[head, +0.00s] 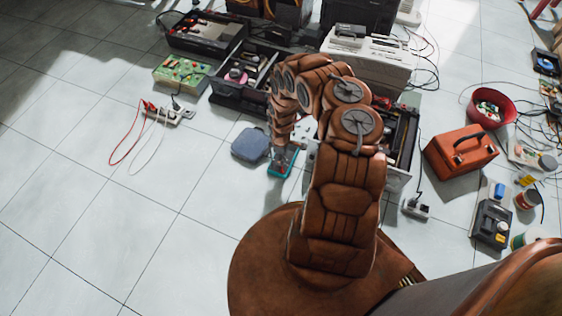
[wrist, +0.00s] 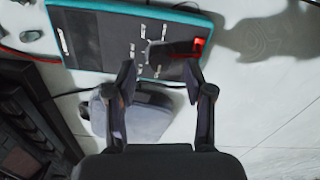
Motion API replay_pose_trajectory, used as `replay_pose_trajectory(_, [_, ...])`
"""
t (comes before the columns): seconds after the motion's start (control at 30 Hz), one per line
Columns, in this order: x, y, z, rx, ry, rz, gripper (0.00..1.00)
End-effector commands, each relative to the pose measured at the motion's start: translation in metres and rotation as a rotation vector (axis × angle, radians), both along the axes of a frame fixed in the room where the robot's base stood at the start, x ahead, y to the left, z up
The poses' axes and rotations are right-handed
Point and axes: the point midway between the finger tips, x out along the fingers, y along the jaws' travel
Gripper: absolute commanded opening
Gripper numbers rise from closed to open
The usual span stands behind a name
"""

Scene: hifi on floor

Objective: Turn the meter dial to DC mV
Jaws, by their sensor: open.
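The meter (head: 284,164) lies flat on the tiled floor in the head view, a dark-faced device with a teal edge. It also shows at the top of the wrist view (wrist: 95,35), with small white marks around its dial area (wrist: 150,48) and a bright red patch on the right. The marks are too small to read, so I cannot tell the dial's setting. My gripper (wrist: 159,78) is open, with its two dark fingertips apart and near the meter's lower edge in the wrist view. In the head view my arm hides part of the gripper.
A blue-grey pouch (head: 250,145) lies left of the meter. Open toolboxes (head: 205,33) and a light-coloured instrument (head: 368,52) stand behind. A power strip (head: 168,114) with red and white leads lies left; an orange case (head: 461,150) stands right. The left front floor is clear.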

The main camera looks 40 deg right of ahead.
Motion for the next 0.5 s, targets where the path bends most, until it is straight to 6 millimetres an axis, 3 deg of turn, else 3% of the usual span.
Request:
replay_pose_trajectory(0.03, [0.000,0.000,-0.010,0.001,0.001,0.000,0.53])
replay_pose_trajectory(0.2, [0.000,0.000,-0.020,0.001,0.001,0.000,0.53])
replay_pose_trajectory(0.5, [0.000,0.000,-0.022,-0.001,0.001,0.000,0.53])
